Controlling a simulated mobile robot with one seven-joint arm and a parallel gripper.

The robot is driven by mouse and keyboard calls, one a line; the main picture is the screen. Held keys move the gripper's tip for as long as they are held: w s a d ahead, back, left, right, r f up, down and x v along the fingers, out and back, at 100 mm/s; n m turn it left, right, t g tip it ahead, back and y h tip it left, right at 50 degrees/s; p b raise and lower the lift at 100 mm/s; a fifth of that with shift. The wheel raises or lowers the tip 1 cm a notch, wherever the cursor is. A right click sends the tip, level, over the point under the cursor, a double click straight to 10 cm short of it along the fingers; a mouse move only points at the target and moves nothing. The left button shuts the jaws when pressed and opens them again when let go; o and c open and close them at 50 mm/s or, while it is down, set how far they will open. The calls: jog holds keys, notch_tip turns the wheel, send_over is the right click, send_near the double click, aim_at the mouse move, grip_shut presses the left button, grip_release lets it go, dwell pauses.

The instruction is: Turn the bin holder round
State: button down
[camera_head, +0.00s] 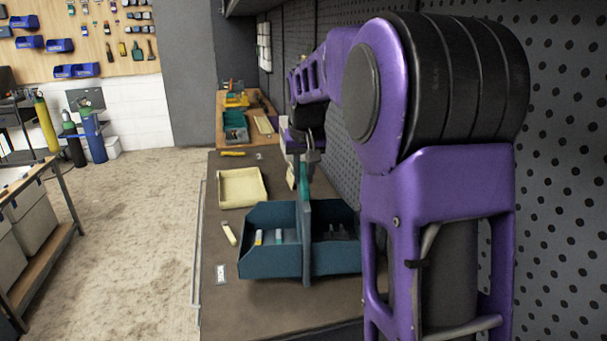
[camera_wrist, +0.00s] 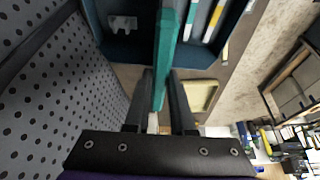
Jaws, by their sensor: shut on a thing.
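The bin holder (camera_head: 270,263) is a dark blue-teal double bin with an upright teal divider in the middle. My gripper (camera_head: 307,168) is at the far end of the divider. In the wrist view my gripper (camera_wrist: 162,78) has a finger on each side of the teal divider, shut on it. I cannot tell whether the holder is raised off the bench.
A black pegboard wall (camera_head: 560,200) stands close on the right. Bare bench lies in front.

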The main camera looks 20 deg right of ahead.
jog(key=shift+n+y, duration=0.4)
jog(key=shift+n, duration=0.7)
jog(key=c, duration=0.8)
grip_release()
jog(key=shift+o, duration=0.2)
jog(key=v, duration=1.7)
jog(key=shift+s+r, duration=0.15)
